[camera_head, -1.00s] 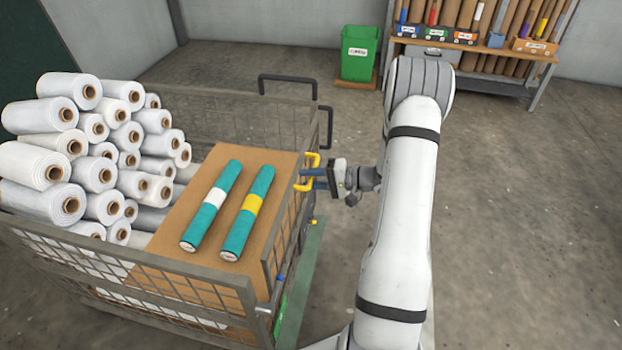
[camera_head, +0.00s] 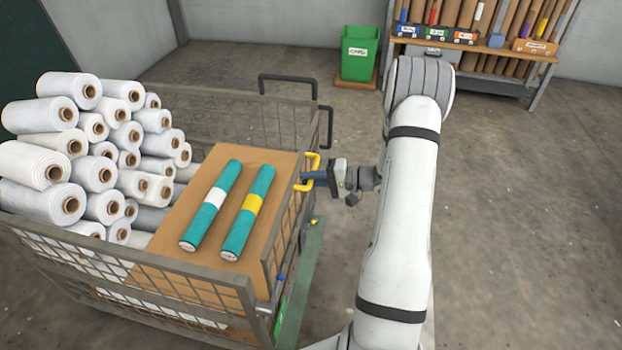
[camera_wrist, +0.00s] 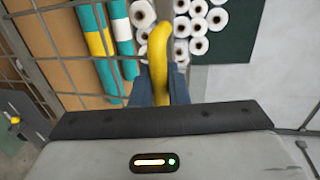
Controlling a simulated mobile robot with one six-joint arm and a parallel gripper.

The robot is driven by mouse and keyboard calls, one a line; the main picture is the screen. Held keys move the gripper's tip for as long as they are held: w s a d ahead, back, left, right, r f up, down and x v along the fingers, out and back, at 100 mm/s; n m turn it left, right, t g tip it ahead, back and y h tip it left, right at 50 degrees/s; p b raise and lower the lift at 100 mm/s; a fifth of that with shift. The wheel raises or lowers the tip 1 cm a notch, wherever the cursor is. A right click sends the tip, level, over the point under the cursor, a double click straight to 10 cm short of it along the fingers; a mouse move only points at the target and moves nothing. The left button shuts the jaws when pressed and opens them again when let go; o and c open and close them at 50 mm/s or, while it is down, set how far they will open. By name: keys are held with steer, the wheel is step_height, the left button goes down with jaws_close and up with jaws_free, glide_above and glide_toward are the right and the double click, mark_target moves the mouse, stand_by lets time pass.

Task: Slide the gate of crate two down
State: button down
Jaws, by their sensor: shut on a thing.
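The crate (camera_head: 200,286) is a grey wire-mesh cage, and its mesh gate (camera_head: 285,235) stands on the side facing my arm. A yellow handle (camera_head: 312,160) sits at the top of the gate. My gripper (camera_head: 308,177) is at the handle from the right, with its blue fingers shut on it. In the wrist view the yellow handle (camera_wrist: 157,50) runs between the two blue fingers (camera_wrist: 160,88). The part of the handle between the fingers is partly hidden. No number shows on the crate.
White rolls (camera_head: 90,150) are stacked in the crate's left part. Two teal rolls (camera_head: 212,205) lie on a brown board (camera_head: 180,215). A green bin (camera_head: 359,52) and a shelf (camera_head: 480,50) stand at the back. Floor at right is clear.

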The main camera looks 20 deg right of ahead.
step_height(320, 180, down, 22)
steer(key=b, duration=1.8)
steer(key=shift+a+r, duration=0.1)
steer(key=shift+r, duration=0.1)
steer(key=c, duration=1.5)
jaws_free()
steer(key=shift+r, duration=0.1)
steer(key=p, duration=0.2)
glide_toward(300, 224)
steer(key=shift+s+d+r, duration=0.4)
steer(key=shift+s+d, duration=0.1)
steer(key=shift+s, duration=0.2)
